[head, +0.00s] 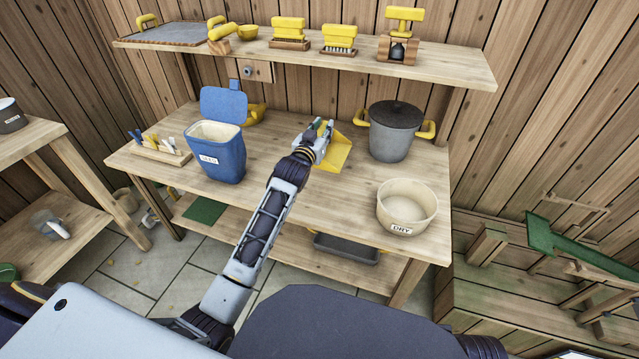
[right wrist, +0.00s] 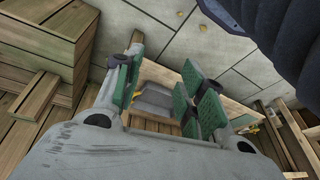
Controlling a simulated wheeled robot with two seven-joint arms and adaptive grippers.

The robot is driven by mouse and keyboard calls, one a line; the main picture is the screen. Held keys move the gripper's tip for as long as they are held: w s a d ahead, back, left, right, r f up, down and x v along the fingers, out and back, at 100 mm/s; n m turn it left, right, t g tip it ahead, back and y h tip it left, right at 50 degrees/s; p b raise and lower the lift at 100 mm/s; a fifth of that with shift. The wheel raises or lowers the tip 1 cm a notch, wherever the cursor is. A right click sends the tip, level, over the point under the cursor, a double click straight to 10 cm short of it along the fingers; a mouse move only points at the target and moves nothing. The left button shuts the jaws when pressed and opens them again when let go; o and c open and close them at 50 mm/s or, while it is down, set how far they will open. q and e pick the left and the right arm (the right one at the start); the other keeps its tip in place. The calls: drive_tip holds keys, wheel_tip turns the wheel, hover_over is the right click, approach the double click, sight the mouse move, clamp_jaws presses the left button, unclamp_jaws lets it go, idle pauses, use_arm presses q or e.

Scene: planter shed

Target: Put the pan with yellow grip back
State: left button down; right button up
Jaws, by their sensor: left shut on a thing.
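My left gripper (head: 319,138) reaches over the middle of the workbench, with its jaws shut at a yellow scoop-like pan (head: 336,154). The pan's flat yellow part shows beyond and below the fingers; its grip is hidden by the gripper, and I cannot tell whether the pan touches the bench top. My right gripper (right wrist: 165,95) shows in the right wrist view with its green-padded fingers apart and nothing between them. A dark grey tray with yellow ends (head: 346,248) sits on the bench's lower shelf; a grey tray with yellow also shows in the right wrist view (right wrist: 155,101).
A blue lidded bin (head: 217,160) and a peg rack (head: 160,150) stand left on the workbench (head: 290,215). A dark pot (head: 393,135) and a cream "DRY" bowl (head: 406,207) stand right.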

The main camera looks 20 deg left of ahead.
sight(332, 143)
use_arm(q)
drive_tip(key=shift+s+a, duration=0.1)
drive_tip(key=shift+a, duration=0.4)
use_arm(e)
drive_tip(key=shift+s+a+r, duration=0.1)
drive_tip(key=shift+s+r, duration=0.05)
drive_tip(key=shift+r, duration=0.35)
use_arm(q)
wheel_tip(332, 143, down, 4)
drive_tip(key=shift+r+b, duration=0.25)
drive_tip(key=shift+b, duration=0.6)
wheel_tip(332, 143, down, 2)
drive_tip(key=shift+b, duration=0.35)
drive_tip(key=shift+f, duration=0.35)
use_arm(e)
drive_tip(key=f, duration=0.1)
drive_tip(key=a+f, duration=0.1)
drive_tip(key=f, duration=0.1)
drive_tip(key=shift+w+a+t+y, duration=0.15)
drive_tip(key=shift+w+t+y, duration=0.15)
drive_tip(key=shift+y, duration=0.1)
